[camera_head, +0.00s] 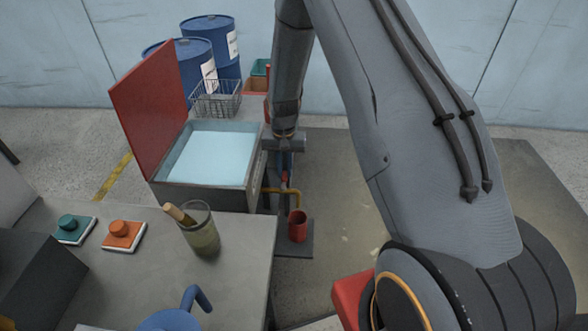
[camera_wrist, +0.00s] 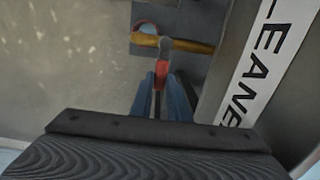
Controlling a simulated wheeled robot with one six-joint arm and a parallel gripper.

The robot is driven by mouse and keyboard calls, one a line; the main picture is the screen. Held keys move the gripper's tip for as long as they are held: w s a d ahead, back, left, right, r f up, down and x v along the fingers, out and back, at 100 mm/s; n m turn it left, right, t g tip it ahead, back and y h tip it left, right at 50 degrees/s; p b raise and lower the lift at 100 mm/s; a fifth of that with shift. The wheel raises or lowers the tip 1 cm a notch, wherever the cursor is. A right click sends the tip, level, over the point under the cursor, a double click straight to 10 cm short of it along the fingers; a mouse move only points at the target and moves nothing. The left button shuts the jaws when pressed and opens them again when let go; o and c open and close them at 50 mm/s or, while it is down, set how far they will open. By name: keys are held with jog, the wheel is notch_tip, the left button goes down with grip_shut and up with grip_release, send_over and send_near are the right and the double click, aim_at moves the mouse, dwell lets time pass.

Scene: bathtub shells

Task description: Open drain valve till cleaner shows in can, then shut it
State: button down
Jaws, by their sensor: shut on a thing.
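The grey tank (camera_head: 205,193) holds pale blue liquid, its red lid (camera_head: 150,110) standing open. A brass drain pipe (camera_head: 277,191) leaves its right side; it crosses the wrist view (camera_wrist: 199,46). My gripper (camera_head: 285,170) reaches down beside the tank. Its blue fingers (camera_wrist: 161,92) are shut on the red valve handle (camera_wrist: 161,74), which points across the pipe. The red can (camera_head: 298,230) stands under the pipe's end. From above, a pale blue patch shows inside the can (camera_wrist: 148,28), partly hidden by the pipe.
A grey bench (camera_head: 230,265) in front carries a glass jar (camera_head: 201,238), an orange button (camera_head: 123,232) and a green button (camera_head: 73,227). Blue drums (camera_head: 222,45) and a wire basket (camera_head: 216,100) stand behind the tank. Floor right of the can is clear.

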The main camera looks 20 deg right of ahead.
aim_at(284, 174)
jog(key=shift+w+a, duration=0.1)
dwell(0.3)
jog(key=c, duration=1.7)
grip_release()
notch_tip(284, 174, up, 7)
jog(key=shift+r+b, duration=0.1)
jog(key=shift+b, duration=0.7)
jog(key=shift+r, duration=0.35)
